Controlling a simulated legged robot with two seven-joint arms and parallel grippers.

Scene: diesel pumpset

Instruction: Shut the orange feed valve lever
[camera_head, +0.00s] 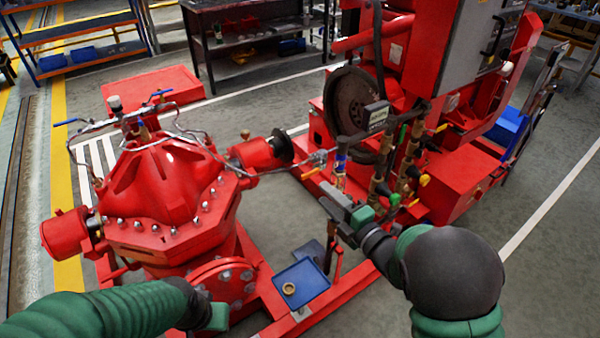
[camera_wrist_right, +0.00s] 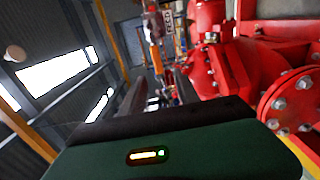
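A small orange lever (camera_head: 311,173) sticks out at the left of the valve pipework, just above and left of my right gripper in the head view. My right gripper (camera_head: 333,198) is in front of and below this pipework, and its fingers look apart with nothing between them. In the right wrist view an orange part (camera_wrist_right: 155,24) shows ahead, beyond the gap between the two dark fingers (camera_wrist_right: 158,92); I cannot tell if it is the same lever. My left gripper (camera_head: 216,316) is low in the head view, near the red pump's flange, with its fingertips hidden.
A blue-handled valve (camera_head: 341,158) and green-handled valves (camera_head: 402,134) stand close to the lever. The red pump (camera_head: 165,185) is at the left and the red engine frame (camera_head: 465,185) at the right. A blue tray (camera_head: 312,277) with a ring (camera_head: 289,288) is below.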

